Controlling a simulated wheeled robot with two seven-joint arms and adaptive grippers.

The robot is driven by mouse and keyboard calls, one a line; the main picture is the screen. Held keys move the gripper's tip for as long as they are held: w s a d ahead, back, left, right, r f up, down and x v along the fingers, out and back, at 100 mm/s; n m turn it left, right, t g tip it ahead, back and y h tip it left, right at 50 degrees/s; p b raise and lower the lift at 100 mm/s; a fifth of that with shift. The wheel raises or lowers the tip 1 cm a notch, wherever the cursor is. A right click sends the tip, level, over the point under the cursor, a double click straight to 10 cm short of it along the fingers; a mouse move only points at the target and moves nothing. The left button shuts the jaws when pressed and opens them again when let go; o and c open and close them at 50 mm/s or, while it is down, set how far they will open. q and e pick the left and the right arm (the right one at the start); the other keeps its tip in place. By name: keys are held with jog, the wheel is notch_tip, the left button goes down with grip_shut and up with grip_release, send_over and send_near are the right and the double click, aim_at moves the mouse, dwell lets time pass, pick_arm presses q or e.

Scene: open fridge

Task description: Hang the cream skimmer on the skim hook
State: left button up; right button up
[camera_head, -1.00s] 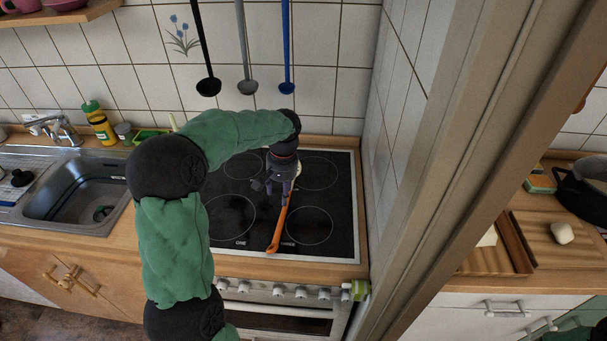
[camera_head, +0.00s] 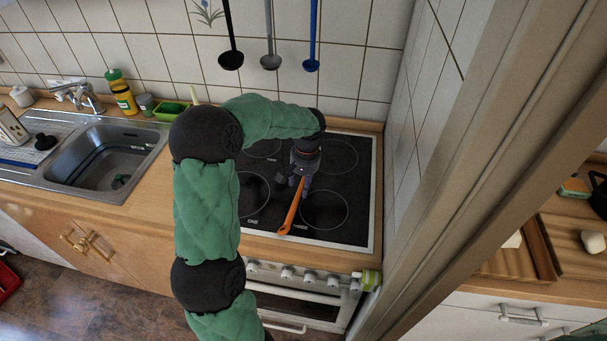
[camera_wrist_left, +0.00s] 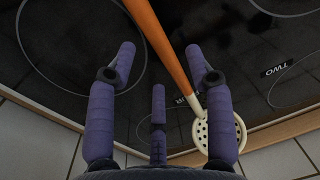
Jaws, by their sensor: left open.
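The cream skimmer has an orange-brown handle (camera_head: 291,213) lying on the black stove top, its end near the front edge. Its perforated cream head (camera_wrist_left: 218,131) shows in the left wrist view and is hidden behind my gripper in the head view. My left gripper (camera_head: 298,183) points down over the stove at the skimmer. In the wrist view its purple fingers (camera_wrist_left: 160,55) are spread, with the handle passing between and beyond them; no grip on it shows. I cannot make out the skim hook. My right gripper is not in view.
Black (camera_head: 231,60), grey (camera_head: 270,61) and blue (camera_head: 311,64) ladles hang on the tiled wall behind the stove. A sink (camera_head: 100,165) and a yellow bottle (camera_head: 123,97) are to the left. A tall panel (camera_head: 470,150) stands on the right.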

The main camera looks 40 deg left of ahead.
aim_at(301, 192)
pick_arm(q)
notch_tip(301, 192, down, 3)
jog(key=shift+a+f+b, duration=0.1)
jog(key=shift+b, duration=0.2)
grip_shut()
jog(key=shift+r, duration=0.2)
